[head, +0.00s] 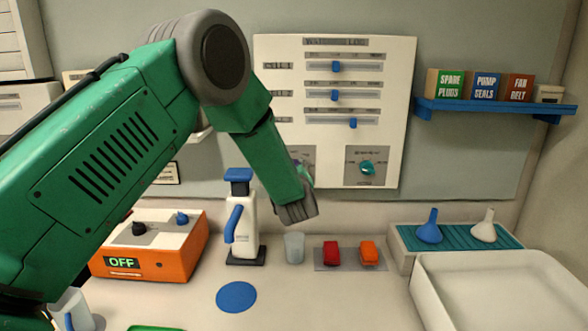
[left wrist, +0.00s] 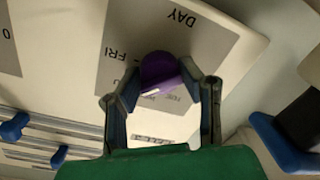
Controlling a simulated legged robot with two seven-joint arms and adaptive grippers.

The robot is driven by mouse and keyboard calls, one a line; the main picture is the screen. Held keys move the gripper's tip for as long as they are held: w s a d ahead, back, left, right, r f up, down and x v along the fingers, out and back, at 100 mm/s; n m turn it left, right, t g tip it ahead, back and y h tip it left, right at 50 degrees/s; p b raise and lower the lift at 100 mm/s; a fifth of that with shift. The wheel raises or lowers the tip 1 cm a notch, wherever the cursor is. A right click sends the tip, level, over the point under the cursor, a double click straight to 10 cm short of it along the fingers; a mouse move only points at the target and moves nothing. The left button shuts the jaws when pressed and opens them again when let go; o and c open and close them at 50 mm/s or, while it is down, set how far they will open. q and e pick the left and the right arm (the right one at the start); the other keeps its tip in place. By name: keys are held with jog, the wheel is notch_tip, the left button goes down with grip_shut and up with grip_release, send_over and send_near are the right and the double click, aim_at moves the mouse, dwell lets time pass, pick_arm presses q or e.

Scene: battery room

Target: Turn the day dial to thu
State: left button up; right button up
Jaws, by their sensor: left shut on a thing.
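The day dial is a purple knob (left wrist: 158,70) on a grey plate (left wrist: 205,38) marked "DAY", which appears upside down in the left wrist view. "FRI" is legible beside the knob; the other day labels are hidden or too small to read. A pale pointer mark shows on the knob's lower part, but I cannot tell which day it points at. My left gripper (left wrist: 160,88) is shut on the knob, with one finger on each side.
The white wall panel (head: 400,90) also carries blue sliders (head: 335,66) and a teal dial (head: 367,167) right of the day dial. Below stand a white bottle (head: 243,218), a cup (head: 294,248) and an orange device (head: 160,262). A pale tray (head: 440,300) is at the right.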

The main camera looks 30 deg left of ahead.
pick_arm(q)
jog(key=shift+s+d+f, duration=0.1)
jog(key=shift+d+f, duration=0.05)
jog(key=shift+f, duration=0.3)
jog(key=o, duration=1.1)
jog(key=shift+o, duration=0.2)
jog(key=shift+w, duration=0.2)
jog(key=shift+r, duration=0.15)
jog(key=shift+s+r, duration=0.1)
jog(key=shift+s+d, duration=0.1)
jog(key=shift+s, duration=0.1)
jog(key=v, duration=1.1)
jog(key=shift+d, duration=0.15)
